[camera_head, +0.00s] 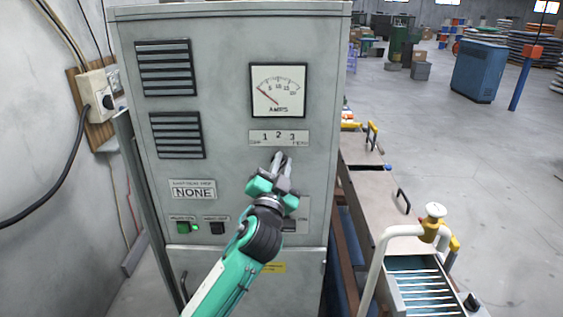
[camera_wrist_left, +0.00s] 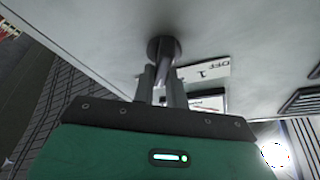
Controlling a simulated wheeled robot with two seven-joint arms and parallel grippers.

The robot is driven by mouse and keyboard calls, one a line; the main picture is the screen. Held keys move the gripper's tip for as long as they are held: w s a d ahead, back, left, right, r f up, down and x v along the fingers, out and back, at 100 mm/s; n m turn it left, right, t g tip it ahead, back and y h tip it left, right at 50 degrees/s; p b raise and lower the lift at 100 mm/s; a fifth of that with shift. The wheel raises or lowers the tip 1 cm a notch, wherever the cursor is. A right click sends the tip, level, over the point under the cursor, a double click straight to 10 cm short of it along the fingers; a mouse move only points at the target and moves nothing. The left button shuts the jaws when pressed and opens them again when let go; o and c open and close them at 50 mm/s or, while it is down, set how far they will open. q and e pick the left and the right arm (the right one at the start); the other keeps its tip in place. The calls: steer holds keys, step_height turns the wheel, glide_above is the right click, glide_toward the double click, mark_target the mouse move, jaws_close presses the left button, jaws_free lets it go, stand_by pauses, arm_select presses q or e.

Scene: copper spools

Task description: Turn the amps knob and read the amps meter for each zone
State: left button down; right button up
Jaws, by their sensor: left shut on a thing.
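The grey control cabinet (camera_head: 225,90) carries the amps meter (camera_head: 278,91), a white square dial marked 5 to 20. Its red needle points to the upper left, near the low end of the scale. Below it is the zone label plate (camera_head: 279,137) with 1, 2 and 3. My left gripper (camera_head: 281,160) is at the panel just under this plate, its fingers shut on the amps knob. In the left wrist view the round dark knob (camera_wrist_left: 160,47) sits between the fingertips, with part of the plate reading OFF and 1 beside it. My right gripper is not in view.
Vents (camera_head: 166,68) are at upper left. A conveyor-like machine with a white pipe frame (camera_head: 385,245) stands right. A cable box (camera_head: 97,95) hangs on the left wall.

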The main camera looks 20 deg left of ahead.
arm_select(q)
steer(key=shift+f, duration=0.3)
steer(key=c, duration=1.4)
jaws_free()
steer(key=shift+c, duration=0.2)
steer(key=shift+r, duration=0.15)
steer(key=shift+w+a, duration=0.1)
steer(key=shift+a, duration=0.05)
steer(key=shift+s+f, duration=0.2)
steer(key=shift+s, duration=0.05)
steer(key=b+v, duration=0.6)
steer(key=v, duration=0.7)
steer(key=shift+s, duration=0.15)
